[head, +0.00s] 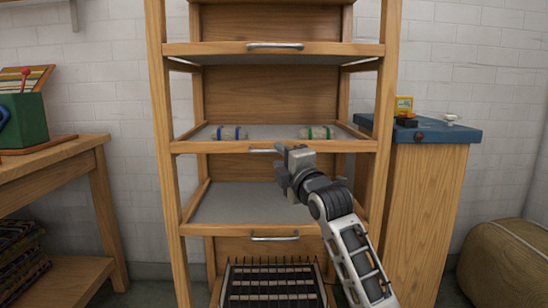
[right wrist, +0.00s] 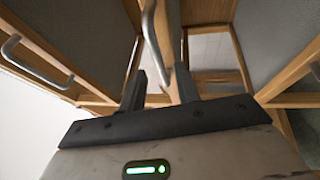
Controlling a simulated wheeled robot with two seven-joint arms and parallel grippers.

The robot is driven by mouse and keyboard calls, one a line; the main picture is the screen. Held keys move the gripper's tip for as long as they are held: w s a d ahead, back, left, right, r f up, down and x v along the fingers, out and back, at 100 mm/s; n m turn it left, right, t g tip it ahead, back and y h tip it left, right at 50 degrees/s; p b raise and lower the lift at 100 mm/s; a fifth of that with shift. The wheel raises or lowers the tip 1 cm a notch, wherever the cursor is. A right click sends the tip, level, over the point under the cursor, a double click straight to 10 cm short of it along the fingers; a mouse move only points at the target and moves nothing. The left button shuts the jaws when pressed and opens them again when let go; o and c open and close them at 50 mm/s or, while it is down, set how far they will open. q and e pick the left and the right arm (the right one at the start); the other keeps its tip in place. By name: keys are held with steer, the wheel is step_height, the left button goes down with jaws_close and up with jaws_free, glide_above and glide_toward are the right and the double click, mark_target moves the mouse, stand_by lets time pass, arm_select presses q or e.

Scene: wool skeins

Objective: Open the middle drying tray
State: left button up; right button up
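The middle drying tray (head: 270,132) is a grey-bottomed, wood-framed tray in the tall wooden rack. Its front rail looks flush with the rack posts. Its metal handle (head: 262,151) is partly hidden behind my right gripper (head: 284,158). In the right wrist view, the two fingers of my right gripper (right wrist: 160,88) are apart, and a metal handle (right wrist: 151,40) shows ahead of and between them. I cannot tell whether they touch it. A blue-banded skein (head: 229,133) and a green-banded skein (head: 316,132) lie on the middle tray. My left gripper is not in view.
An upper tray (head: 275,48) and a lower tray (head: 240,205) have similar handles. A dark slotted rack (head: 272,284) stands at the bottom. A blue-topped cabinet (head: 430,130) stands close on the right, a wooden table (head: 60,155) on the left, and a pouf (head: 505,262) at far right.

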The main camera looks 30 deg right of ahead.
mark_target(274, 152)
steer(key=shift+b+x, duration=0.35)
steer(key=shift+x, duration=1.8)
steer(key=shift+c, duration=0.3)
jaws_close()
steer(key=shift+a, duration=0.15)
